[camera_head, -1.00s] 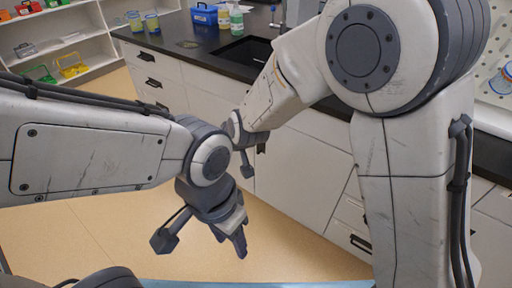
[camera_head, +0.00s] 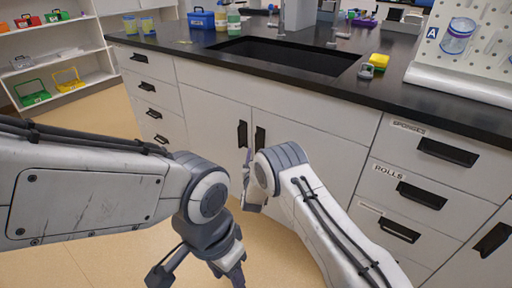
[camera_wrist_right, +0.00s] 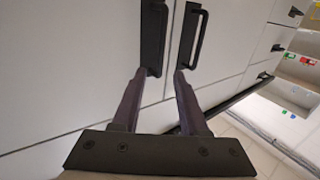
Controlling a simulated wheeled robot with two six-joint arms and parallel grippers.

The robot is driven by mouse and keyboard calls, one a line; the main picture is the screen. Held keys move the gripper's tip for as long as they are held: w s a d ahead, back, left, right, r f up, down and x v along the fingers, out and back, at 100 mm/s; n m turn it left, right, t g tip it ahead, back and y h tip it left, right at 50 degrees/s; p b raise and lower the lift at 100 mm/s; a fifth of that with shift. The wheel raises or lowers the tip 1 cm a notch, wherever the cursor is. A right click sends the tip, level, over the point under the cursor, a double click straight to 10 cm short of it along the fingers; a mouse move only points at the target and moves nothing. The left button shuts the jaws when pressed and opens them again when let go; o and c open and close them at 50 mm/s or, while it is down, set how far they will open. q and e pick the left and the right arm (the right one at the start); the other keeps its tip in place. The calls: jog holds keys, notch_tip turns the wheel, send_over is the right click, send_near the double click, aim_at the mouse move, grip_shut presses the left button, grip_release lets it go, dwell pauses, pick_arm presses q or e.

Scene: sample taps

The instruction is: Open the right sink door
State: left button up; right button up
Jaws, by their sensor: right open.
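The right sink door (camera_head: 310,165) is a white cabinet front under the sink, and it is shut. Its black upright handle (camera_head: 260,138) stands beside the seam, next to the left door's handle (camera_head: 242,134). My right gripper (camera_head: 247,162) is just below the two handles. The right wrist view looks upside down; there the right door's handle (camera_wrist_right: 153,35) is the left one and the other handle (camera_wrist_right: 194,35) the right one. My right gripper (camera_wrist_right: 160,74) is open and empty, its fingertips either side of the seam near the handle ends; contact is unclear. My left gripper (camera_head: 232,272) hangs at the bottom, fingers partly cut off.
A drawer stack with black handles (camera_head: 398,230) stands right of the sink doors, another (camera_head: 150,86) to their left. The black counter (camera_head: 395,95) holds the sink (camera_head: 290,55) and a pegboard. Floor is clear at the lower left.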

aim_at(256, 142)
jog(key=w+b, duration=0.1)
jog(key=w, duration=0.5)
jog(key=shift+w+d+b, duration=0.1)
jog(key=shift+w+b, duration=0.25)
jog(key=shift+w, duration=0.05)
grip_shut()
dwell(1.1)
